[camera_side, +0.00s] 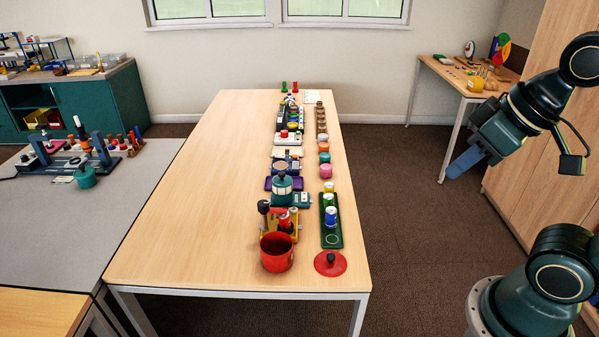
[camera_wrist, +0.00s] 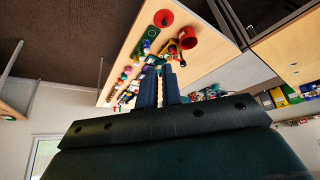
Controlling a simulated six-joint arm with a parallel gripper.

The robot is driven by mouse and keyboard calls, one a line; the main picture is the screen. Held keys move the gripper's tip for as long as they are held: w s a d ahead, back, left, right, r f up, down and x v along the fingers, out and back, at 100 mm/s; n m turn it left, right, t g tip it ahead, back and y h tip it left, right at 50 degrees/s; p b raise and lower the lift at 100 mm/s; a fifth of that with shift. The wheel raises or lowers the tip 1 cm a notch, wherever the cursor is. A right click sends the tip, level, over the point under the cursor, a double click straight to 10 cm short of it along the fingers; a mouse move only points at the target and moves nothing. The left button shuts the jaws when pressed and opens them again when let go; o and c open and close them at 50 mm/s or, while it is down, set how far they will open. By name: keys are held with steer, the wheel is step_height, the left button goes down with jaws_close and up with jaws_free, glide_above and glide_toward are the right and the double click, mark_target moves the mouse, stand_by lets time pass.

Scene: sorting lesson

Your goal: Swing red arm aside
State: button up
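A small red arm (camera_side: 279,211) lies across the top of a yellow-orange stand (camera_side: 291,236) near the front of the long table, with a dark round-topped post at its left. The stand also shows, small, in the wrist view (camera_wrist: 172,49); I cannot make out the arm's exact angle there. My gripper (camera_side: 452,172) hangs in the air right of the table, well apart from the stand, its blue fingers slanting down-left. In the wrist view the two fingers (camera_wrist: 160,88) stand close together with nothing clearly held; how far apart they are is unclear.
A red pot (camera_side: 277,253) stands just in front of the stand. A red lid (camera_side: 330,263) and a green tray (camera_side: 331,239) with small cans lie to its right. A teal pot (camera_side: 283,187) is behind. The table's left half (camera_side: 195,205) is clear.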

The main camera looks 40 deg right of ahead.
steer(key=o, duration=0.7)
steer(key=shift+w+r, duration=0.15)
steer(key=shift+w, duration=0.05)
steer(key=shift+o, duration=0.8)
steer(key=shift+w+r, duration=0.2)
steer(key=shift+w, duration=0.1)
steer(key=w+r+m+g, duration=0.1)
steer(key=w+r+m, duration=0.35)
steer(key=w, duration=0.65)
steer(key=m+g, duration=0.5)
steer(key=m, duration=0.9)
glide_above(263, 203)
step_height(263, 203, down, 20)
steer(key=shift+r+n, duration=0.15)
steer(key=shift+n, duration=0.1)
steer(key=shift+f, duration=6.85)
